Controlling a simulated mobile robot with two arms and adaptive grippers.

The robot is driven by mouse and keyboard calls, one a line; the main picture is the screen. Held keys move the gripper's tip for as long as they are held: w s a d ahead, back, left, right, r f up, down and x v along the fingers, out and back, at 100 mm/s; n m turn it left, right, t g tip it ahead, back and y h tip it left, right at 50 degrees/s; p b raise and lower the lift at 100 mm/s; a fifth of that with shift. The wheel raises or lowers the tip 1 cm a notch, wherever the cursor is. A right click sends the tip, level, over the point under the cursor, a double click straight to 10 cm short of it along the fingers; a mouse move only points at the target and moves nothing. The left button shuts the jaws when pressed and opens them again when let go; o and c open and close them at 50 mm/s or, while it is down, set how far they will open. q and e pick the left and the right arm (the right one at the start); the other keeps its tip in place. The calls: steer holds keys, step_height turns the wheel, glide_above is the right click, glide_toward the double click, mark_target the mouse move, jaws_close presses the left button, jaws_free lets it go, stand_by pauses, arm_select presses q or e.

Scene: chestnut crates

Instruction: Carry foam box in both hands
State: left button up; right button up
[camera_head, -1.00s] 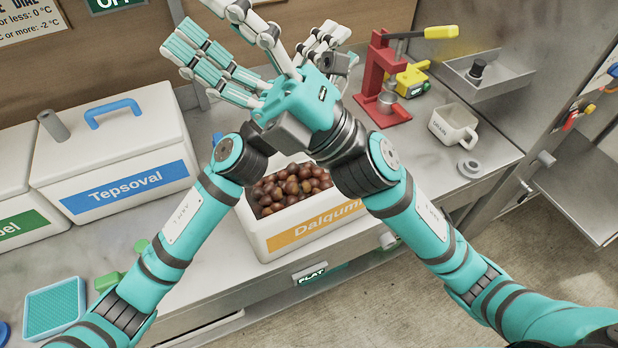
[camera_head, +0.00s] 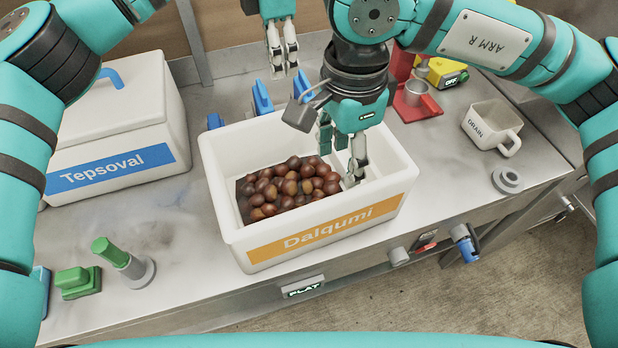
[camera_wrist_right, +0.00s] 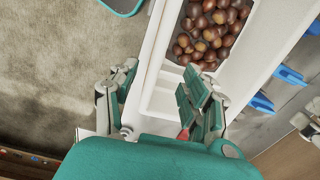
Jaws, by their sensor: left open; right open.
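The foam box (camera_head: 232,236) is an open white box with an orange "Dalqumi" label, sitting level on the steel counter. Brown chestnuts (camera_head: 290,188) lie inside it, and its wall and chestnuts also show in the right wrist view (camera_wrist_right: 160,45). My right gripper (camera_head: 342,165) is open, pointing down at the box's right part. In the right wrist view its fingers (camera_wrist_right: 158,95) spread to both sides of a white wall; contact cannot be told. My left gripper (camera_head: 284,74) is open and empty, hanging behind the box's back rim.
A lidded white "Tepsoval" box (camera_head: 120,150) stands at left. Blue upright pieces (camera_head: 262,98) stand behind the foam box. A "DRAIN" mug (camera_head: 490,125) and a red press (camera_head: 415,102) are at right. Green-topped fittings (camera_head: 112,255) are at front left. The counter's front edge drops to floor.

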mark_target(284, 124)
arm_select(q)
step_height(284, 124, down, 18)
steer(key=shift+w+r, duration=0.1)
steer(key=shift+r, duration=0.1)
arm_select(e)
step_height(284, 124, down, 18)
steer(key=shift+r, duration=0.25)
arm_select(q)
steer(key=shift+c, duration=0.3)
arm_select(e)
steer(key=shift+c, duration=0.3)
arm_select(q)
jaws_close()
arm_select(e)
jaws_close()
arm_select(q)
steer(key=shift+r, duration=0.15)
arm_select(e)
steer(key=shift+a+r, duration=0.1)
